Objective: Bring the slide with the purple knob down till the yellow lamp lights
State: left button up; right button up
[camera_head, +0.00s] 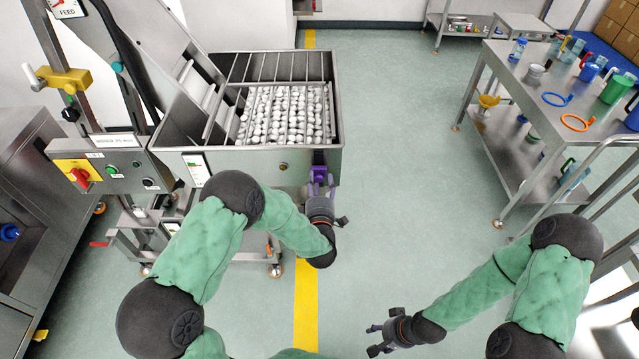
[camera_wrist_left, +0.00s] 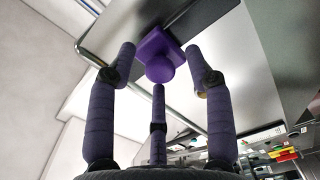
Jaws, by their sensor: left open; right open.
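The purple knob (camera_head: 319,166) sits at the right front corner of the steel hopper (camera_head: 240,166). In the left wrist view the knob (camera_wrist_left: 158,56) is a rounded ball on a square purple plate. My left gripper (camera_head: 319,188) is just in front of it and open. In the wrist view its fingers (camera_wrist_left: 159,66) stand spread around the knob, with gaps at the sides; whether the lower finger touches it, I cannot tell. A small, dull amber round fitting (camera_head: 283,166) is on the hopper front; I cannot tell whether it is the lamp. My right gripper (camera_head: 378,336) is open and empty, low over the floor.
White caps (camera_head: 285,115) fill part of the hopper. A control box (camera_head: 100,170) with a red switch and buttons stands at left. A steel cart (camera_head: 540,75) with cups and rings is at right. The floor between hopper and cart is clear.

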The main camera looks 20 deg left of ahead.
pick_arm(q)
jog(key=shift+w, duration=0.25)
grip_shut()
jog(key=shift+f+b, duration=0.5)
jog(key=shift+b, duration=0.35)
grip_release()
